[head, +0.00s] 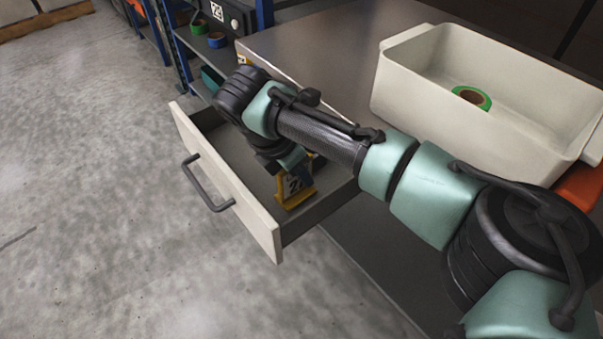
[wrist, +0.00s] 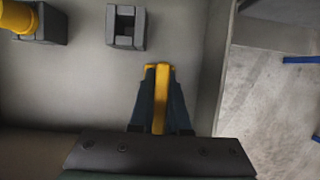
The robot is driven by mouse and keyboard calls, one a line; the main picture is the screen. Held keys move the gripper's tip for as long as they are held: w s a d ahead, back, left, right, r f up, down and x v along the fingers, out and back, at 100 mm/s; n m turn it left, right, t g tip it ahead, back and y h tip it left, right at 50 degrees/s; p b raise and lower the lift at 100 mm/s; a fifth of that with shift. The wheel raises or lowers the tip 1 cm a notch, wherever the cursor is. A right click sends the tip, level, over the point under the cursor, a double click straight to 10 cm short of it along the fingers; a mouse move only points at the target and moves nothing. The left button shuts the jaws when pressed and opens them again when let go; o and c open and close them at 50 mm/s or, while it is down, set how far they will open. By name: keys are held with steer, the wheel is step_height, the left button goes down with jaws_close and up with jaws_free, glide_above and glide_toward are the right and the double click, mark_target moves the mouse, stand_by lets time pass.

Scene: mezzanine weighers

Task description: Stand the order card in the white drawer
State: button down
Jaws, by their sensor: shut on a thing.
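The white drawer (head: 225,185) is pulled out from under the metal table, its handle facing left. My gripper (head: 292,172) is low inside the drawer, near its right side. In the wrist view, my gripper (wrist: 160,100) pinches the card (wrist: 160,90), seen edge-on as a yellow strip. A dark slotted block (wrist: 126,28) sits on the drawer floor, apart from the card. I cannot tell whether the card touches the floor.
Another dark block with a yellow piece (wrist: 30,20) is at the wrist view's upper left. The drawer's side wall (wrist: 213,65) is close right of my gripper. A cream bin (head: 410,100) holding a green tape roll (head: 471,97) stands on the metal tabletop (head: 330,45).

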steer(key=c, duration=0.9)
jaws_free()
steer(key=p+v, duration=0.4)
steer(key=v, duration=0.8)
steer(key=shift+d+r, duration=0.1)
steer(key=shift+r, duration=0.05)
steer(key=shift+w, duration=0.1)
